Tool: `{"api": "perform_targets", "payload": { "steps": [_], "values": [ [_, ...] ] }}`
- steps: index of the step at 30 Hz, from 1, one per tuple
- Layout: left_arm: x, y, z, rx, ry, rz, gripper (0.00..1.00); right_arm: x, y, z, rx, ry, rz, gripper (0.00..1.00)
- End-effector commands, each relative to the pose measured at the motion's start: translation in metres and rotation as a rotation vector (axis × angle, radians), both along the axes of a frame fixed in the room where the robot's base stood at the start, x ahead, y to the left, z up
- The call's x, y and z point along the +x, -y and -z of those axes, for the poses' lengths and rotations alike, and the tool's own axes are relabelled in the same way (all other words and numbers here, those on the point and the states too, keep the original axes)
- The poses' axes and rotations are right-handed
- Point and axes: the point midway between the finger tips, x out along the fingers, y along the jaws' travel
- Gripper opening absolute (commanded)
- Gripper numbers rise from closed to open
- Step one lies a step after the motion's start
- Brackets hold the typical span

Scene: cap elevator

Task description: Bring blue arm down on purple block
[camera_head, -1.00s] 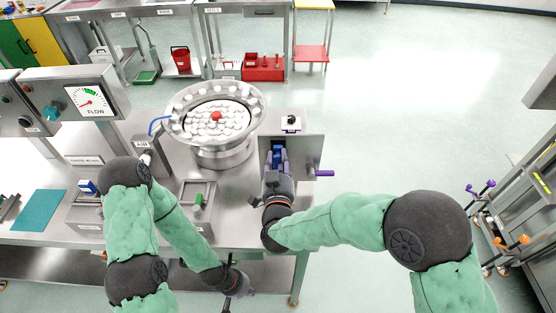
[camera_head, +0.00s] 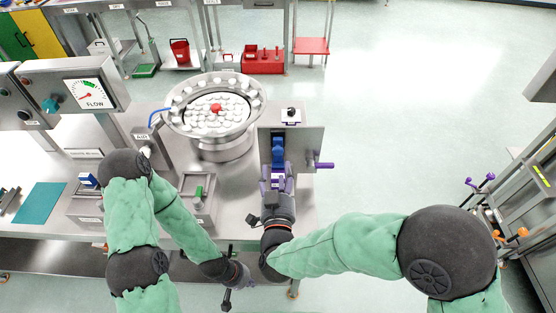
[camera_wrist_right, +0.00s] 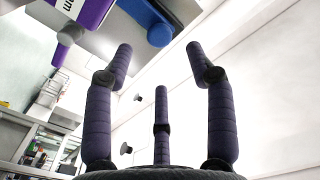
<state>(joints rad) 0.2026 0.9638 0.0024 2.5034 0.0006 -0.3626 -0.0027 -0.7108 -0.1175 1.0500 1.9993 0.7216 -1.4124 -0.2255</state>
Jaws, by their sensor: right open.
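The blue arm (camera_head: 278,150) lies along the grey fixture plate at the right end of the bench. Its rounded blue end also shows at the top of the right wrist view (camera_wrist_right: 160,34). The purple block (camera_head: 278,183) with a white label sits at its near end, partly hidden by my fingers; a labelled purple part (camera_wrist_right: 88,12) shows top left in the wrist view. My right gripper (camera_head: 278,174) is just in front of the blue arm. Its fingers (camera_wrist_right: 160,62) are spread and empty. My left gripper (camera_head: 240,275) hangs at the bench's front edge, its fingers unclear.
A purple handle (camera_head: 322,166) sticks out right of the fixture plate (camera_head: 310,145). A round bowl (camera_head: 215,105) of white caps stands left of it. A tray with a green part (camera_head: 199,192) lies nearer.

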Motion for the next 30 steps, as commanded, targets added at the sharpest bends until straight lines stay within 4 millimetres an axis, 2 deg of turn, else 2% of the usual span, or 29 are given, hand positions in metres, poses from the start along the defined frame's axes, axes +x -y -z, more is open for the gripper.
{"api": "perform_targets", "payload": {
  "steps": [3, 9, 30],
  "values": [
    [0.0, 0.0, 0.0, 0.0, 0.0, 0.0, 0.0, -0.02, -0.001, 0.0, 0.0, 0.0, -0.004, 0.56],
    [0.0, 0.0, 0.0, 0.0, 0.0, 0.0, 0.0, -0.036, 0.0, 0.0, 0.0, 0.0, -0.001, 0.56],
    [0.0, 0.0, 0.0, 0.0, 0.0, 0.0, 0.0, -0.038, 0.0, 0.0, 0.0, 0.0, 0.001, 0.56]
  ]
}}
